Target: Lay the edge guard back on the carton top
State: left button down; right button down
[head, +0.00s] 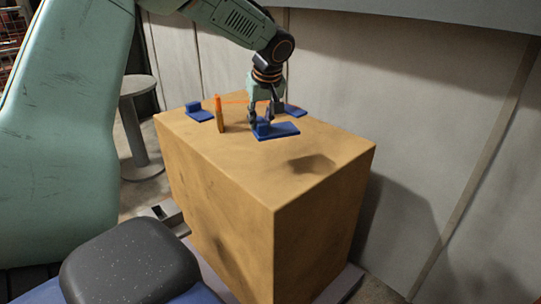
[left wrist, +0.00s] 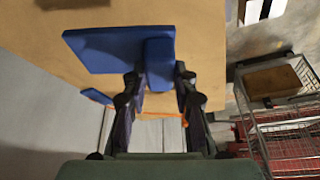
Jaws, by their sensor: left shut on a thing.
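The carton (head: 315,205) stands in the middle of the head view, with a tan top. My left gripper (head: 262,122) is over its top, shut on the raised block of a flat blue edge guard (head: 284,131). In the left wrist view, the guard (left wrist: 105,48) has its block between the fingers (left wrist: 157,85). The guard is level and at or just above the carton top; I cannot tell whether it touches. Two other blue pieces lie on the top, one at the left (head: 200,114) and one behind the gripper (head: 295,110). My right gripper is out of view.
An orange upright piece (head: 219,115) stands on the carton top left of the gripper, with a thin orange line running right from it. A round grey stand (head: 139,88) is behind at left. A pale panelled wall (head: 430,110) is behind. The carton's near top is clear.

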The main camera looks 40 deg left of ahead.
aim_at(264, 134)
pick_arm(q)
jog(key=x, duration=0.4)
jog(key=shift+s+d+f+b, duration=0.15)
jog(key=shift+f+b, duration=0.15)
jog(key=shift+f, duration=0.15)
jog(key=shift+d+f, duration=0.6)
jog(key=shift+d, duration=0.05)
jog(key=shift+s+d+f, duration=0.1)
jog(key=shift+s+d, duration=0.05)
jog(key=shift+d, duration=0.1)
jog(key=x, duration=0.2)
jog(key=b+x, duration=0.1)
jog(key=x, duration=0.1)
jog(key=shift+s, duration=0.3)
jog(key=shift+d, duration=0.45)
jog(key=shift+s+a, duration=0.1)
jog(key=shift+a, duration=0.05)
jog(key=c, duration=1.2)
grip_release()
jog(key=shift+a+f, duration=0.2)
jog(key=shift+a, duration=0.05)
jog(key=shift+o, duration=0.5)
jog(key=shift+d, duration=0.1)
jog(key=shift+o, duration=0.2)
jog(key=shift+d+r, duration=0.25)
jog(key=shift+a, duration=0.15)
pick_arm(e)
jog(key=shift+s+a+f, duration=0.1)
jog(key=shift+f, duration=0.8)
